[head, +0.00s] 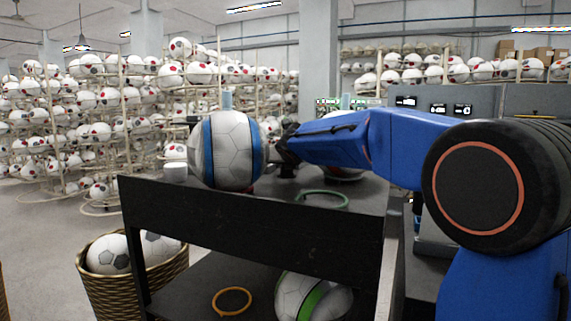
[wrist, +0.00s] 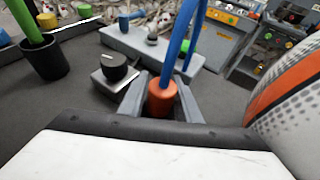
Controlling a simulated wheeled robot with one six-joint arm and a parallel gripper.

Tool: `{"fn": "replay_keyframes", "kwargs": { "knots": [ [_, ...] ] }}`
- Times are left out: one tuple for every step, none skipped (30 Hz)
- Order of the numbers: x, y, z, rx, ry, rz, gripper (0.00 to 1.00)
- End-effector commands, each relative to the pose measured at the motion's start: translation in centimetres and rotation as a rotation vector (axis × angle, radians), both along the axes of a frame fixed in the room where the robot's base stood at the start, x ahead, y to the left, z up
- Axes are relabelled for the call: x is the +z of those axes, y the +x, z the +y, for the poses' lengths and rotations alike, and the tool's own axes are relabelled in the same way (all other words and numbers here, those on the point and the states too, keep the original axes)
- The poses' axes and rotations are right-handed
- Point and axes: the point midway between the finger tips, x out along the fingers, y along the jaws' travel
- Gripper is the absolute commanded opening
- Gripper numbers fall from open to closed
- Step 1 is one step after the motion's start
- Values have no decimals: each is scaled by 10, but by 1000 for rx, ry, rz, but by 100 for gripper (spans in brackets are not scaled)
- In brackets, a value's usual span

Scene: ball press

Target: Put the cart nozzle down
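The cart nozzle (wrist: 162,97) is an orange cylinder with a blue hose (wrist: 174,45) rising from it in the wrist view. My gripper (wrist: 162,92) has its grey fingers against both sides of it, so it appears shut on the nozzle. In the head view my gripper (head: 287,150) is dark, beside the right side of a white ball with blue bands (head: 234,150) on the cart top; the nozzle cannot be made out there. The nozzle's lower end is hidden in the wrist view.
The black cart (head: 240,224) carries a green ring (head: 322,197) on top and a yellow ring (head: 232,300) below. In the wrist view, a ball with an orange band (wrist: 290,95) is close on the right. A black-knobbed block (wrist: 115,69) and black cup (wrist: 44,61) stand left.

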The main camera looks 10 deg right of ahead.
Motion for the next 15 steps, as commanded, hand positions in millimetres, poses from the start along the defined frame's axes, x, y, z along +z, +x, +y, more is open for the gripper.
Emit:
{"fn": "replay_keyframes", "kwargs": {
  "knots": [
    [2,-3,0,0,0,-1,30],
    [3,-5,1,0,0,-1,30],
    [4,-9,1,1,0,-1,30],
    [6,-12,1,1,0,-1,30],
    [7,-16,2,1,0,-1,30],
    [10,-22,2,1,0,-2,30],
    [12,-27,3,1,1,-3,30],
    [14,-32,3,1,1,-3,30],
    [17,-38,4,1,1,-2,30],
    [19,-44,5,1,1,-2,30],
    [21,-49,5,1,1,-2,30],
    [24,-56,6,1,1,-2,30],
    [27,-61,7,1,1,-3,30],
    [29,-66,8,1,1,-3,30],
    [31,-72,8,1,1,-2,30]
  ]
}}
